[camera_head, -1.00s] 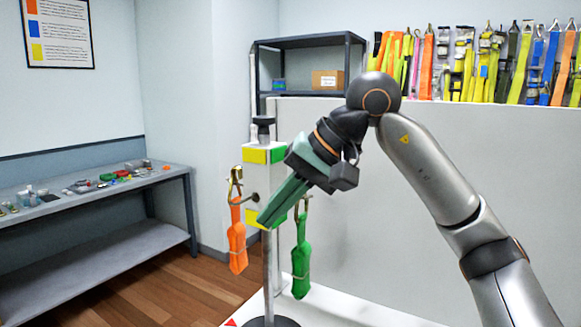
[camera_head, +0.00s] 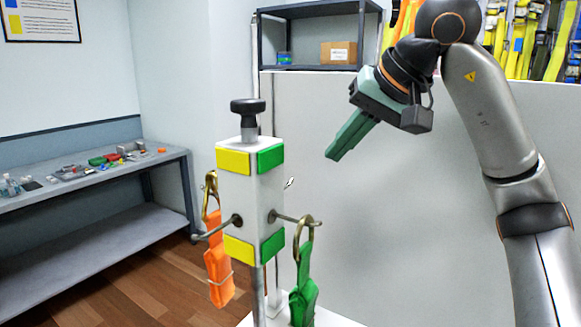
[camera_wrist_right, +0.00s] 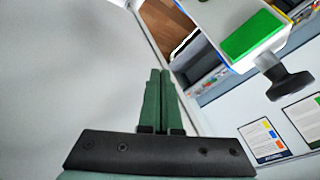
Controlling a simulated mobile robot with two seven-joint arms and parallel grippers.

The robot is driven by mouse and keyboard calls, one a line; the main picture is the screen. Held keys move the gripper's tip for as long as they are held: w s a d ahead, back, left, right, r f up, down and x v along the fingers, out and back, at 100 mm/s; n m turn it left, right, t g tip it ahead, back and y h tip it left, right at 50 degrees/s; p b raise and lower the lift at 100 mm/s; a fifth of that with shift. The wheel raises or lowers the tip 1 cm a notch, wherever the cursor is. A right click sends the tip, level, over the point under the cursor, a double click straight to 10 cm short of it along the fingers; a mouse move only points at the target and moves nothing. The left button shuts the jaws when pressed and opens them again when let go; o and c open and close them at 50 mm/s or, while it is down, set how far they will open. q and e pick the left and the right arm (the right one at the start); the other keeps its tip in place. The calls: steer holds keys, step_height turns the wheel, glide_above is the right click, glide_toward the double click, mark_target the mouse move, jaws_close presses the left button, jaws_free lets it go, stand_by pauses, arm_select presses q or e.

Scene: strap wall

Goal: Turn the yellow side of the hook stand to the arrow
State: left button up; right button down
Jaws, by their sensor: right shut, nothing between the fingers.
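The hook stand (camera_head: 237,195) is a white square post with a black knob (camera_head: 248,106) on top. Its left visible face has yellow patches (camera_head: 233,162); its right visible face has green patches (camera_head: 271,158). An orange strap (camera_head: 219,270) hangs from the hook on the yellow face, a green strap (camera_head: 303,296) from the hook on the green face. My right gripper (camera_head: 332,156) is shut and empty, right of the post and apart from it. In the right wrist view its fingers (camera_wrist_right: 160,80) are together, and a green patch (camera_wrist_right: 252,34) shows. The arrow is out of view.
A white panel (camera_head: 400,200) stands behind the stand. A grey bench (camera_head: 110,165) with small items is at the left. A dark shelf (camera_head: 320,68) holds a cardboard box (camera_head: 339,53). Several colored straps hang at the upper right.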

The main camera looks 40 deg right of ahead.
steer(key=w+a+f, duration=0.1)
steer(key=w+f, duration=0.1)
steer(key=w, duration=0.1)
steer(key=w+a+f, duration=0.1)
steer(key=w+f, duration=0.1)
steer(key=w, duration=0.1)
steer(key=w+a+f, duration=0.1)
steer(key=w+f, duration=0.1)
steer(key=w, duration=0.1)
steer(key=shift+w+f, duration=0.1)
steer(key=shift+f, duration=0.3)
steer(key=shift+a+r, duration=0.1)
steer(key=shift+a, duration=0.2)
steer(key=shift+d, duration=0.1)
stand_by(1.1)
